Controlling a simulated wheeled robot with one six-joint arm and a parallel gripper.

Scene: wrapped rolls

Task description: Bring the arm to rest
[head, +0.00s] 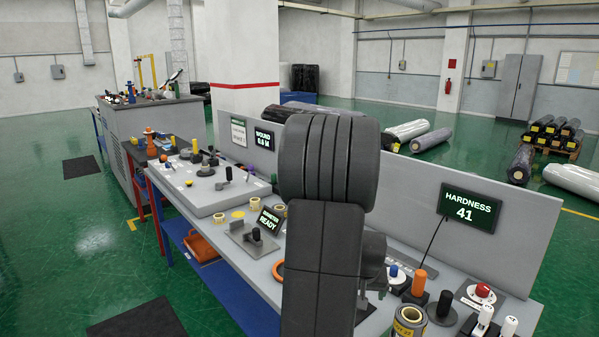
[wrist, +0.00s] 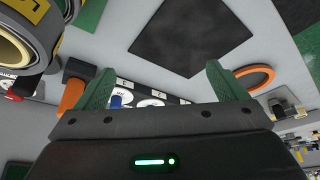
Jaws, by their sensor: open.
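My arm (head: 322,230) rises in the middle of the head view, bent at a large dark joint, and hides part of the bench behind it. My gripper (wrist: 158,90) shows in the wrist view with its two green fingers wide apart. Nothing is between the fingers. The bench surface with its controls lies beyond them. In the head view the fingertips are hidden behind the arm.
The bench (head: 205,255) carries a hardness display (head: 468,207), an orange-handled tool (head: 418,283), a wrapped roll (head: 408,322) and an orange ring (head: 278,270). A grey panel (head: 520,225) stands along its back. Wrapped rolls (head: 520,163) lie on the green floor beyond.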

